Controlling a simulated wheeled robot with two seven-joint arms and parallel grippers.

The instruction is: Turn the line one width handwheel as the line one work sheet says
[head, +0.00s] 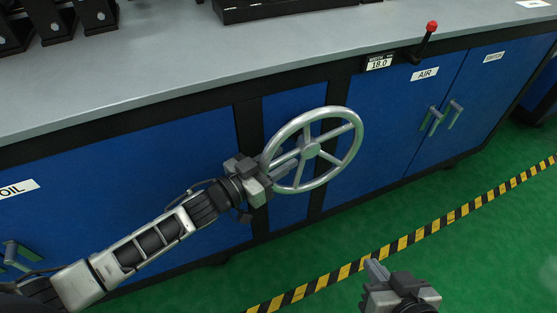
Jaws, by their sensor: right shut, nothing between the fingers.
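A large silver spoked handwheel (311,150) stands at the front of the blue cabinet, facing out. My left gripper (285,168) is at the wheel's left rim, with its fingers reaching over the rim toward the hub. Whether the fingers are closed on the rim cannot be told. My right gripper (375,270) is shut and empty, low in the view over the green floor, apart from the wheel. A small display (379,63) reading 18.0 sits at the counter edge; its upper line is too small to read. No readable work sheet shows.
A crank with a red knob (431,27) sticks up beside the display. Cabinet doors carry AIR (424,74), SWITCH and OIL labels and protruding handles (432,121). Black fixtures stand on the grey counter (180,60). Yellow-black tape (400,243) crosses the open floor.

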